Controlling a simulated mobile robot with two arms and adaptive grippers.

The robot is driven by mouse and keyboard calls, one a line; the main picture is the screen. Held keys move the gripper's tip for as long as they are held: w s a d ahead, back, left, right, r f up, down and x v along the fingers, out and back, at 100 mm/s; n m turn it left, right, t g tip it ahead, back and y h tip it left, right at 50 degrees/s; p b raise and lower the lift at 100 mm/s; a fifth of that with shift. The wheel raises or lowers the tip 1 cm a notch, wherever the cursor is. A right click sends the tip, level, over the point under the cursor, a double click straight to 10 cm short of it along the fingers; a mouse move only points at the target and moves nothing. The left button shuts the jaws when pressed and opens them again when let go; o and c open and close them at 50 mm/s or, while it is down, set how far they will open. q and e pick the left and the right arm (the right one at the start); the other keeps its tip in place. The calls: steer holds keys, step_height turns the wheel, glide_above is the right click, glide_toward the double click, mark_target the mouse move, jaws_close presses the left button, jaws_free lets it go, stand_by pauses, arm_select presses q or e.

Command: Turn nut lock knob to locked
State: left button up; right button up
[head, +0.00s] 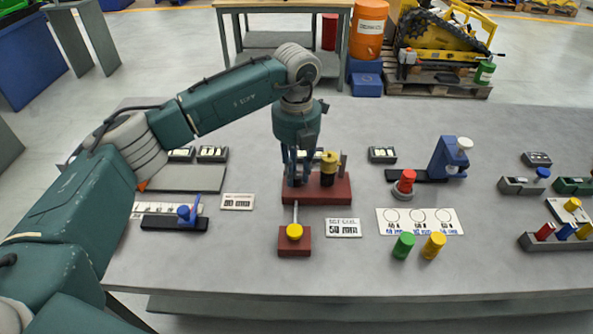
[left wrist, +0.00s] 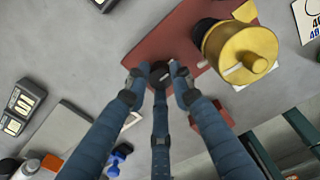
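A dark red base (head: 335,190) stands at the middle of the table, with a yellow cylindrical part (head: 329,163) on its right. The yellow part also shows large in the left wrist view (left wrist: 240,47). A small dark round knob (left wrist: 158,71) is on the left part of the base; whether it is the nut lock knob, and its setting, I cannot tell. My left gripper (head: 298,180) points down over that part of the base. Its blue fingers surround the dark knob at their tips; whether they press on it is unclear. My right gripper is not in view.
In front of the base stand a small red block with a yellow knob (head: 295,232) and a "50 mm" card (head: 343,228). A blue-handled fixture (head: 187,216) is at left. Green (head: 403,245) and yellow (head: 433,245) cylinders are at right. The front table strip is clear.

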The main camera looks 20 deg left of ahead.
mark_target(296, 175)
arm_select(q)
steer(key=o, duration=0.4)
steer(key=shift+o, duration=0.2)
steer(key=shift+r, duration=0.15)
step_height(296, 175, up, 12)
stand_by(0.4)
